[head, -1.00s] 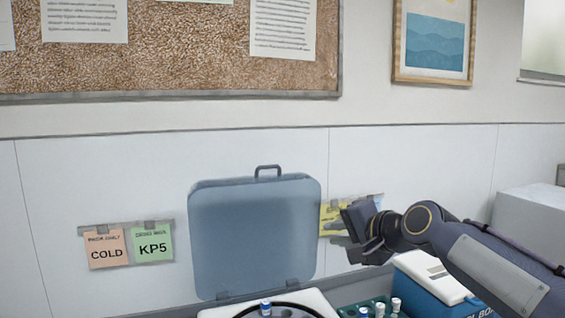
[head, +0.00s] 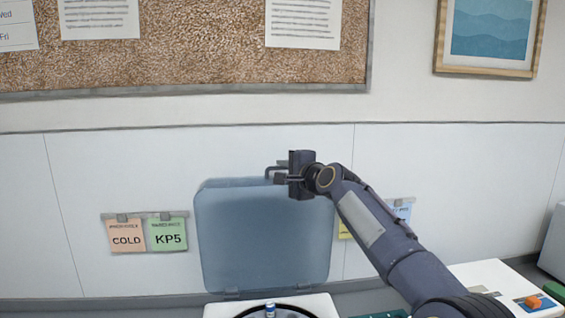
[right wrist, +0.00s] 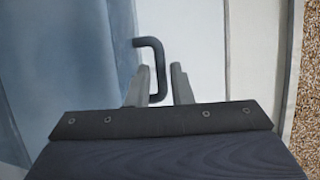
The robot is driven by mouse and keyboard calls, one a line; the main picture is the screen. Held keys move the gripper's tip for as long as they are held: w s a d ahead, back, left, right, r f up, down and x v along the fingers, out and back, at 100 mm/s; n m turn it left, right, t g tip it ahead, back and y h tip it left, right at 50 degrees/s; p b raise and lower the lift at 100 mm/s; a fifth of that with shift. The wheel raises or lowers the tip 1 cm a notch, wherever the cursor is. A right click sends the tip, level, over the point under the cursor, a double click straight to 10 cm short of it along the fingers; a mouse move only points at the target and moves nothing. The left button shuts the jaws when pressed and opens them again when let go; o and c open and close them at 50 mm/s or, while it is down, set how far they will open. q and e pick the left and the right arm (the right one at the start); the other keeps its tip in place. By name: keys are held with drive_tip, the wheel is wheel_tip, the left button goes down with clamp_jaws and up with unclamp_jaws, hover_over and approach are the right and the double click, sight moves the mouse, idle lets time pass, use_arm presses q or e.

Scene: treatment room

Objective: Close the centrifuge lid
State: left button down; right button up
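The centrifuge lid (head: 262,240) is a blue-grey panel standing upright, open, behind the white centrifuge body (head: 318,304) at the bottom of the head view. A dark handle (head: 270,169) sticks up from the lid's top edge. My right gripper (head: 284,180) is at the lid's top edge beside this handle. In the right wrist view, the handle (right wrist: 149,42) reaches down between the two grey fingers (right wrist: 161,82), which are apart with a small gap on each side of its bar. Contact with the handle cannot be told. The left gripper is not in view.
A dark-rimmed bowl with a capped tube (head: 270,311) shows under the lid. A white-topped box with an orange part (head: 534,301) is at the lower right, beyond my right arm. Notes (head: 127,236) hang on the wall left of the lid.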

drive_tip(key=shift+w+a, duration=0.4)
drive_tip(key=shift+w, duration=0.05)
clamp_jaws()
drive_tip(key=shift+f, duration=0.1)
